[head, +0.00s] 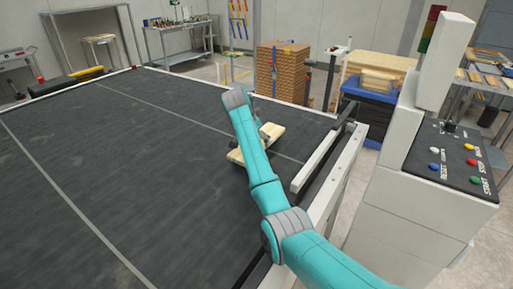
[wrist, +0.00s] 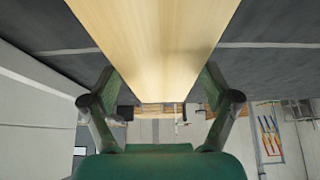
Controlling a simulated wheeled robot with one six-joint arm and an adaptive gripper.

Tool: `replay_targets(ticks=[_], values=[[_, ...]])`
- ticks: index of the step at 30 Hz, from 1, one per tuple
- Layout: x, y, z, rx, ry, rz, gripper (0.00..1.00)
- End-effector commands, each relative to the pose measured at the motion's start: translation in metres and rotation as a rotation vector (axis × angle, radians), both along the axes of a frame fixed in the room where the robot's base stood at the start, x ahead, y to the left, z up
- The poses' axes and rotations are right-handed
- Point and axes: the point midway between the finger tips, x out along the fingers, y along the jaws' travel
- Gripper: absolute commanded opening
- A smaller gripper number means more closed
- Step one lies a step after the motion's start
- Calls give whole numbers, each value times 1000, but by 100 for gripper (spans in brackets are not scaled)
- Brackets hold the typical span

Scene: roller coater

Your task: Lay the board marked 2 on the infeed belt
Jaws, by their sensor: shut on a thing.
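A pale wooden board (head: 270,131) is over the dark infeed belt (head: 110,140), near its right side, partly hidden behind my arm. I cannot tell whether it touches the belt or is just above it. In the wrist view the board (wrist: 155,35) fills the top middle, running away from my gripper (wrist: 160,78), whose two fingers are closed on its side edges. The gripper is mostly hidden by the arm in the head view. No number shows on the board.
A pale guide rail (head: 320,163) runs along the belt's right edge. A control cabinet (head: 410,200) with coloured buttons stands to the right. Stacked boards (head: 375,80) lie on a blue base behind, beside a brown stack (head: 283,70). The belt's left part is clear.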

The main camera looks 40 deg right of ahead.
Motion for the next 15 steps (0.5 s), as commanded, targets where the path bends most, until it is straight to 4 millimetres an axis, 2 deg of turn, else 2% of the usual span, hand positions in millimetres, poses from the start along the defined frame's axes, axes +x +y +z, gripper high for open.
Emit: replay_targets(ticks=[9,15], values=[[0,0,-34,0,0,0,42],[0,0,-38,-1,-3,0,42]])
